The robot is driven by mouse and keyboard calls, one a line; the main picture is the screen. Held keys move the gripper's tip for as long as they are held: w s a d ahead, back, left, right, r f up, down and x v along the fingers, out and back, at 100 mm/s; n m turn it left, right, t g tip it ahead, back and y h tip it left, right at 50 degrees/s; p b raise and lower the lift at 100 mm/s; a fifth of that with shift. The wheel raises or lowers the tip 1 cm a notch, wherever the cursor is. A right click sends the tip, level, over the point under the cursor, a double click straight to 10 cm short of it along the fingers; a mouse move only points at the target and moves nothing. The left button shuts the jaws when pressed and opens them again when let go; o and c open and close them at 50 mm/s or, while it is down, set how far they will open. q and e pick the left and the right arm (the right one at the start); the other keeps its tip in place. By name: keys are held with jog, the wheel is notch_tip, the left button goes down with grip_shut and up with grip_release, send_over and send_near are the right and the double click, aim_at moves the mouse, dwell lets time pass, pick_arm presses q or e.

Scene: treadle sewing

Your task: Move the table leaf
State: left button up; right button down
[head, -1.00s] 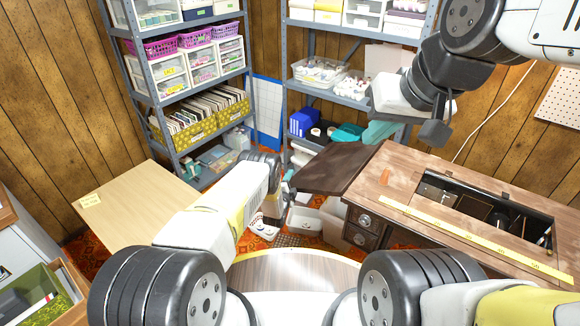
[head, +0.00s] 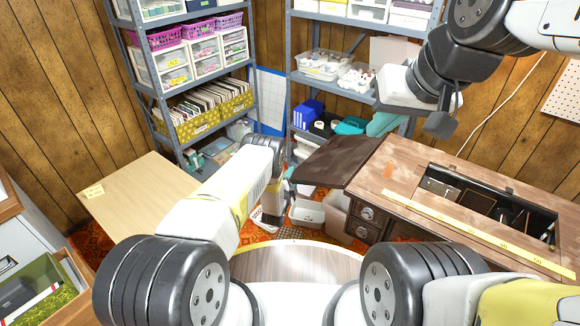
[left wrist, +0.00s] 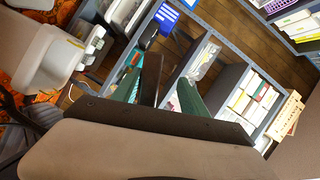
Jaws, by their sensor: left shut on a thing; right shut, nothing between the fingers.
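The table leaf (head: 337,160) is a dark brown board on the left side of the wooden sewing cabinet (head: 400,180). It stands out roughly level beside the cabinet top. My left gripper (head: 289,186) is at the leaf's outer left edge, partly hidden behind my own forearm. In the left wrist view, a dark edge (left wrist: 152,80) shows between the two greenish-dark fingers, and my left gripper is shut on it. My right gripper (head: 440,122) is shut and empty, held high above the back of the cabinet.
A yellow measuring strip (head: 450,231) lies along the cabinet top beside an open machine well (head: 490,205). A pale wooden table (head: 135,205) stands at left. Shelves (head: 200,130) line the back. White bins (head: 307,212) sit on the floor below the leaf.

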pick_arm(q)
jog(key=shift+v, duration=2.5)
